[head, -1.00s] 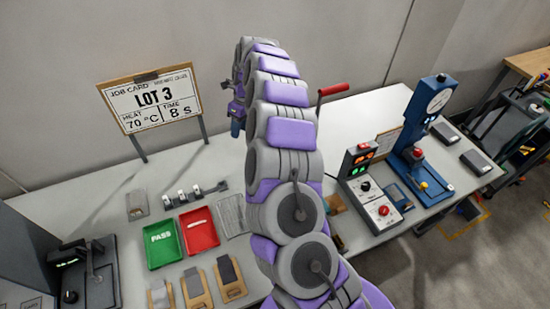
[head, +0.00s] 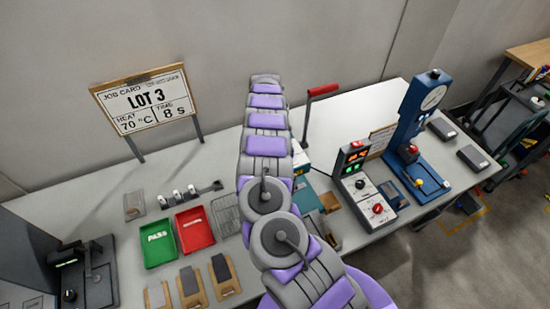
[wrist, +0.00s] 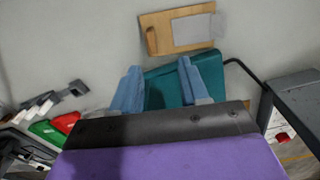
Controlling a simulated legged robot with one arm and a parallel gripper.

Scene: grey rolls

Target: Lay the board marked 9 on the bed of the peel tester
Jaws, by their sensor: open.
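My gripper (wrist: 160,66) shows in the wrist view with two blue fingers apart and nothing seen between them. It is over a teal surface (wrist: 168,88). Just past the fingertips is a wooden board (wrist: 154,40) with a grey strip; I read no number on it. In the head view, my arm hides the gripper. I cannot tell for sure which machine is the peel tester: a blue stand with a dial (head: 420,125) stands at right, a dark device (head: 88,272) at left.
A green PASS tray (head: 158,243) and a red tray (head: 195,230) lie left of my arm, beside a wire rack (head: 226,214). A red handle (head: 323,90) rises behind my arm. A control box (head: 365,190) stands right. The back of the bench is fairly clear.

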